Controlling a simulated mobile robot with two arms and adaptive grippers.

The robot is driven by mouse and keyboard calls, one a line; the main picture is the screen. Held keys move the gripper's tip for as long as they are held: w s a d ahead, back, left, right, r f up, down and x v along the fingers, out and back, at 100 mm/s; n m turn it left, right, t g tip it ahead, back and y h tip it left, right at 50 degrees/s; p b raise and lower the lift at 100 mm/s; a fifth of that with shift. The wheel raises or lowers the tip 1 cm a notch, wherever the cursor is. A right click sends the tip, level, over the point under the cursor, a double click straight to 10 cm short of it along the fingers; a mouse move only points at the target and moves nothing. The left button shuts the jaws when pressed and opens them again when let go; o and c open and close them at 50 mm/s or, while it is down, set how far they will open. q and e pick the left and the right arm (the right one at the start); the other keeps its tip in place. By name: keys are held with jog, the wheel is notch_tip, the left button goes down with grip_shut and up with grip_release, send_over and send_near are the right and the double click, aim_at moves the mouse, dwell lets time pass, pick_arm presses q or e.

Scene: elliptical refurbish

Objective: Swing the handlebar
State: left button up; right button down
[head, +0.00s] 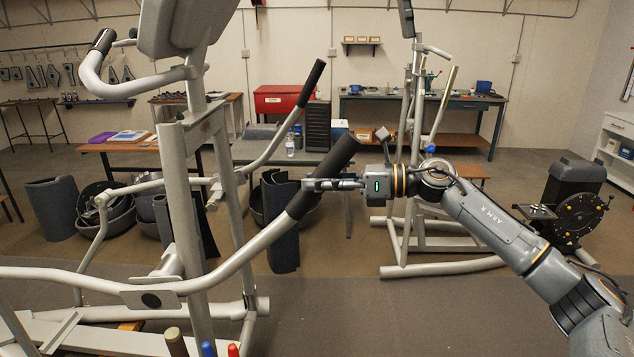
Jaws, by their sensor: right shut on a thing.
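The handlebar (245,254) is a long grey bent tube on the elliptical machine (180,200), with a black foam grip (338,162) at its upper right end. The handlebar leans up and to the right. A second handlebar (272,145) with a black grip stands behind it, apart from my gripper. My left gripper is not in view.
A second grey machine frame (404,165) stands behind my right arm. A workbench (475,98) and a red toolbox (283,99) are at the back. Black rolled mats and bins (105,207) sit at the left. A dark wheeled unit (574,205) stands at the right.

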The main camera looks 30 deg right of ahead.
jog(key=shift+d+r, duration=0.1)
jog(key=shift+r, duration=0.4)
jog(key=c, duration=1.1)
grip_release()
jog(key=shift+o, duration=0.9)
jog(key=shift+w+a+f, duration=0.1)
jog(key=shift+a, duration=0.25)
jog(key=shift+f, duration=0.1)
jog(key=shift+s+d, duration=0.25)
jog(key=shift+d, duration=0.25)
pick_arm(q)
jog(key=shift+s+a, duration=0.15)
pick_arm(e)
jog(key=v, duration=1.1)
